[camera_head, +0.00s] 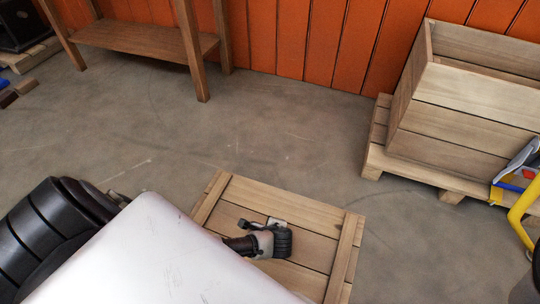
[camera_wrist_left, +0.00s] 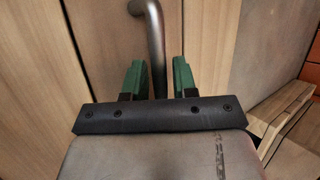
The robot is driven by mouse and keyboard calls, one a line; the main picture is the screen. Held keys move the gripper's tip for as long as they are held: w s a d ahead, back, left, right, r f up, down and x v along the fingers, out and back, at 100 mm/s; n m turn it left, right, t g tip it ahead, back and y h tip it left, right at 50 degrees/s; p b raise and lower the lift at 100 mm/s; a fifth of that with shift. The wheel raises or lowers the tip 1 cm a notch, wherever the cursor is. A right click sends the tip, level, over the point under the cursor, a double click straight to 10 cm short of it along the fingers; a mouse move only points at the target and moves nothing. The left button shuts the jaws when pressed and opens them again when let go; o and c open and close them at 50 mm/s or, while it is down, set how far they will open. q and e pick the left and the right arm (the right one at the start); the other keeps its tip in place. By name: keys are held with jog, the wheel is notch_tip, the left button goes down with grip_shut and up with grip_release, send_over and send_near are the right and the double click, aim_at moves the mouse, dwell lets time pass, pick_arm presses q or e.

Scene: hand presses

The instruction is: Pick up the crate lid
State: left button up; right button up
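The crate lid (camera_head: 318,219), pale wooden planks with a batten at each end, lies on the floor at the bottom centre of the head view. Its planks fill much of the left wrist view (camera_wrist_left: 104,35). My left gripper (camera_head: 270,238) is over the lid's middle; my arm hides the lid's near left part. In the left wrist view, the green fingers of my left gripper (camera_wrist_left: 159,80) are apart. A bent grey metal handle (camera_wrist_left: 155,38) runs between them, with narrow gaps at both sides. My right gripper is not in view.
An open wooden crate (camera_head: 460,90) stands on a pallet (camera_head: 413,172) at the upper right. A yellow-framed object (camera_head: 521,215) is at the right edge. A wooden table (camera_head: 140,38) stands by the orange wall (camera_head: 310,40). The concrete floor between is clear.

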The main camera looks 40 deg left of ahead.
pick_arm(q)
grip_shut()
dwell(1.4)
jog(key=shift+w, duration=0.1)
